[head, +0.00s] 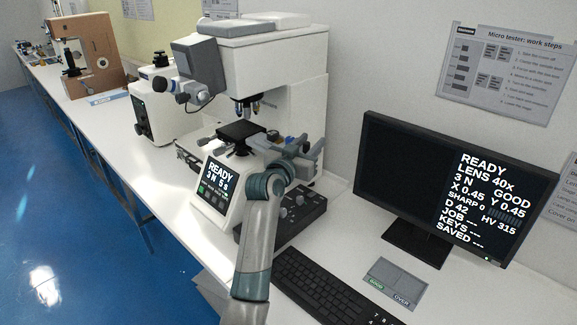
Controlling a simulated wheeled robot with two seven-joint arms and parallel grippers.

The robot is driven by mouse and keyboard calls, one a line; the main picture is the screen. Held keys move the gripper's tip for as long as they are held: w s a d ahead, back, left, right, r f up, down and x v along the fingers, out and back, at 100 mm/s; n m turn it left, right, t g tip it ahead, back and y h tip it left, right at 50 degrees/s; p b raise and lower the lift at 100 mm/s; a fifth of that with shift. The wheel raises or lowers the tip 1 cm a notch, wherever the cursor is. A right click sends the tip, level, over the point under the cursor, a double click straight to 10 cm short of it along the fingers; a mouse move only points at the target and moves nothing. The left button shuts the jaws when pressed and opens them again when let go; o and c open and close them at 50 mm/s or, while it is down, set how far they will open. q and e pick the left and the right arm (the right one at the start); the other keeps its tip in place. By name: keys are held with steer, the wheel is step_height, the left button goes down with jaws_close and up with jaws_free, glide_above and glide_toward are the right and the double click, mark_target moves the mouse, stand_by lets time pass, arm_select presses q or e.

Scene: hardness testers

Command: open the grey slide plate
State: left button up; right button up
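The microscope-like hardness tester (265,75) stands on the white bench, with a dark stage (241,131) under its lenses. I cannot clearly make out a grey slide plate at the stage; my gripper and wrist hide part of that area. My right gripper is not in view.
The tester's front screen (214,183) reads READY. A dark control box (300,212) with knobs, a keyboard (318,290), a grey GOOD/OVER tray (395,284) and a monitor (430,190) stand to the right. More instruments line the bench at the far left.

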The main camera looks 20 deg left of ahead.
arm_select(q)
steer(key=s+a+b, duration=0.1)
steer(key=s+b, duration=0.2)
steer(key=s, duration=1.3)
steer(key=shift+a+b, duration=0.3)
steer(key=shift+b, duration=0.1)
steer(key=shift+s+f, duration=0.1)
